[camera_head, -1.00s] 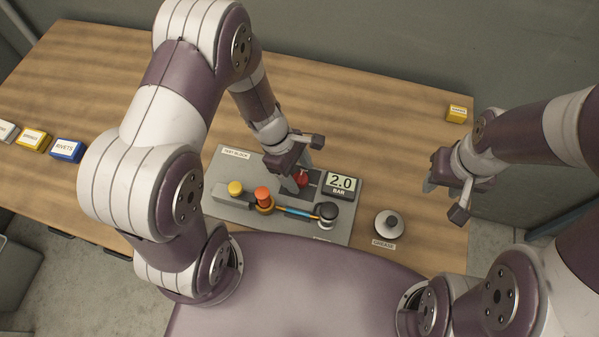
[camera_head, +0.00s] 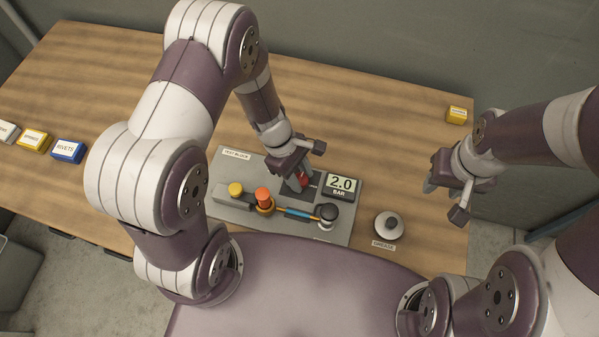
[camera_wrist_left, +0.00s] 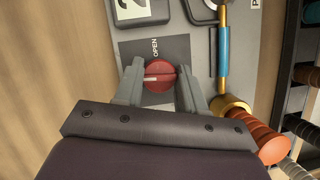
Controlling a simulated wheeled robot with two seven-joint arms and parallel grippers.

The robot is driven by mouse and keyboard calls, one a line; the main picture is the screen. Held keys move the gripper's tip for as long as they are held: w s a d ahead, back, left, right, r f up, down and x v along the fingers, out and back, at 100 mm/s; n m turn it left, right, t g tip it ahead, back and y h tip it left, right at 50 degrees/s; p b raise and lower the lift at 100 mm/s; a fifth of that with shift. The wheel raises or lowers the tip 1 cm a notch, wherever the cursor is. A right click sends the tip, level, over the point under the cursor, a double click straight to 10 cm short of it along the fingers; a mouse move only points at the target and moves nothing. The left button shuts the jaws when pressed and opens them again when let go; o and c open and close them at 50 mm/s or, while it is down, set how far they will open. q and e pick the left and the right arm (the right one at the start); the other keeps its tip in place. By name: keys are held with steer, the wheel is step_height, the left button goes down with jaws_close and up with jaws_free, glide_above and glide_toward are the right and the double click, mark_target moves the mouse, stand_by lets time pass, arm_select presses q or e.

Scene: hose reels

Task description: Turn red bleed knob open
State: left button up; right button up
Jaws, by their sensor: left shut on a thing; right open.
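The red bleed knob (camera_wrist_left: 160,76) sits on the grey test block (camera_head: 223,172), on a dark plate marked OPEN. A pale line marks its face, lying roughly across the left wrist view; the OPEN label is just above the knob there. My left gripper (camera_head: 298,184) is shut on the knob, one finger on each side, in the left wrist view (camera_wrist_left: 161,88) too. In the head view the fingers hide most of the knob. The gauge (camera_head: 341,186) beside it reads 2.0 BAR. My right gripper (camera_head: 447,190) is open and empty, above the table's right side.
Small boxes lie at the far left, including a blue rivets box (camera_head: 68,151).

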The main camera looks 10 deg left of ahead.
arm_select(q)
steer(key=m+g+y+p, duration=0.1)
steer(key=m, duration=0.3)
steer(key=shift+w+r, duration=0.1)
steer(key=shift+w, duration=0.05)
steer(key=m+g+y+p, duration=0.1)
steer(key=m, duration=0.2)
steer(key=shift+d+m, duration=0.1)
steer(key=shift+m, duration=0.3)
steer(key=m, duration=0.2)
steer(key=m+g+y, duration=0.1)
steer(key=m, duration=0.1)
steer(key=shift+w+d+y, duration=0.1)
steer(key=shift+y, duration=0.2)
steer(key=m, duration=0.2)
steer(key=m+y, duration=0.1)
steer(key=m, duration=0.1)
steer(key=shift+m+y, duration=0.3)
steer(key=shift+m+p, duration=0.3)
steer(key=o, duration=1.1)
steer(key=shift+c, duration=0.2)
